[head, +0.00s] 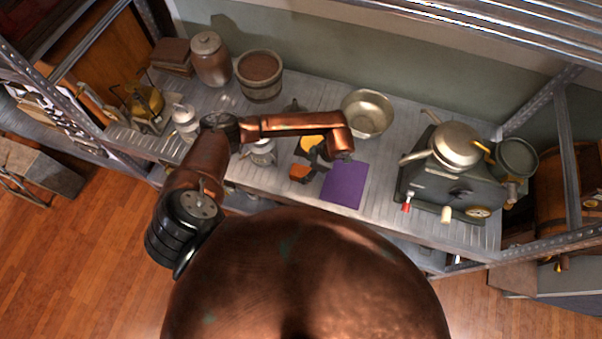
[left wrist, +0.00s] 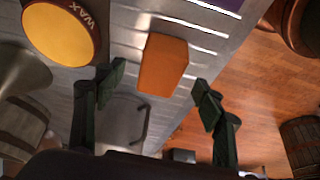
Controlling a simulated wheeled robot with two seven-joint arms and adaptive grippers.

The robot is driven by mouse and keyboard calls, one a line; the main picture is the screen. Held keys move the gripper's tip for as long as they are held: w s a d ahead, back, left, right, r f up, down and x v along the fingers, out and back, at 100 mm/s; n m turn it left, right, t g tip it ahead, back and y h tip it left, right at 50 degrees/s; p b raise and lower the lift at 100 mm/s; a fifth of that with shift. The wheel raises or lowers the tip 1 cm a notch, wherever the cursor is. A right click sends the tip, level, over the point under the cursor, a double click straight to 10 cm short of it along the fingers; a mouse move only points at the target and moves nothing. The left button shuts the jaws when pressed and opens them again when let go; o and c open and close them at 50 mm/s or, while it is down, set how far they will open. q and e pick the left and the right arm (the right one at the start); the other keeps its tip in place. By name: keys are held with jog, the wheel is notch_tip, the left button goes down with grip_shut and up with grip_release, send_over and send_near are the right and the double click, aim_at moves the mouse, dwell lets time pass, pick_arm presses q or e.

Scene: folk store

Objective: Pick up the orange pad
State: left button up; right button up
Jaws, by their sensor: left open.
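The orange pad (head: 298,173) is a small block lying on the metal shelf, near its front edge. In the left wrist view the orange pad (left wrist: 163,65) lies ahead of the gap between my fingertips, apart from both. My left gripper (head: 311,169) is open and empty, close over the pad in the head view and hiding part of the area beside it. Its two dark green fingers also show in the left wrist view (left wrist: 158,93). My right gripper is in neither view.
A yellow wax tin (head: 311,142) stands just behind the pad, and a purple mat (head: 345,186) lies to its right. A metal bowl (head: 367,112) is at the back. A stove (head: 447,187) with pans stands right. Jars and a wooden bucket (head: 260,80) stand left.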

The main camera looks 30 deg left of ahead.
aim_at(302, 171)
pick_arm(q)
jog(key=a+f, duration=0.2)
jog(key=f, duration=0.1)
jog(key=shift+s+a+p, duration=0.1)
jog(key=shift+s+p, duration=0.2)
jog(key=shift+s, duration=0.1)
jog(key=shift+a+f, duration=0.15)
jog(key=shift+f, duration=0.35)
jog(key=shift+c, duration=0.5)
jog(key=c, duration=1.1)
